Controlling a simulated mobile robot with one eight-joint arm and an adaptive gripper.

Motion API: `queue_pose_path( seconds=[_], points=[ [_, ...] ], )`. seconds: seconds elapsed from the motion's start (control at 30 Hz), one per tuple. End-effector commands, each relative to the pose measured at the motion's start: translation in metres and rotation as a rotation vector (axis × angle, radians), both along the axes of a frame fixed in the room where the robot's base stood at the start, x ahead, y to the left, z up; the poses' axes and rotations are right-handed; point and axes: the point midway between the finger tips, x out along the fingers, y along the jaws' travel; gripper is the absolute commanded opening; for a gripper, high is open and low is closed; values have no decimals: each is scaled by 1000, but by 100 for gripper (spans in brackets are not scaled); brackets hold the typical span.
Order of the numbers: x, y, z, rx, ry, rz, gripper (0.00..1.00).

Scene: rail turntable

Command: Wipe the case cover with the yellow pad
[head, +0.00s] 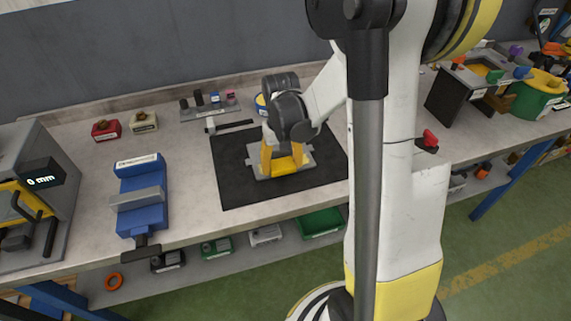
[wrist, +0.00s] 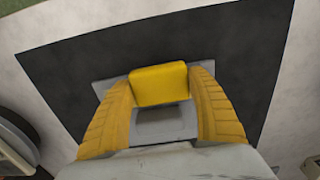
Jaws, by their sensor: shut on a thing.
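The case cover (head: 262,172) is a flat grey plate lying on a black mat on the bench. In the wrist view the case cover (wrist: 103,88) shows around the fingers, with a raised grey block at its middle. The yellow pad (wrist: 159,84) is between the two yellow fingers of my gripper (wrist: 161,100), which is shut on it. In the head view my gripper (head: 284,160) points down over the cover, with the yellow pad (head: 284,164) low between the fingers. I cannot tell whether the pad touches the cover.
The black mat (head: 233,187) has bare room around the cover. A blue vise (head: 142,195) stands to the left. A rack of sockets (head: 208,108), a red box (head: 105,130) and a beige box (head: 143,121) stand at the back.

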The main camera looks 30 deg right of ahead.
Motion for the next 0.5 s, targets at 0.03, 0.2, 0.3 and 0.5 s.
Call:
queue_pose_path(
  seconds=[0.03, 0.2, 0.3, 0.5],
  points=[
    [1, 4, 0, 0, 0, 3, 41],
    [5, 16, 1, 0, 0, 2, 41],
    [5, 19, 1, 0, 0, 1, 41],
    [5, 19, 1, 0, 0, 0, 41]
  ],
)
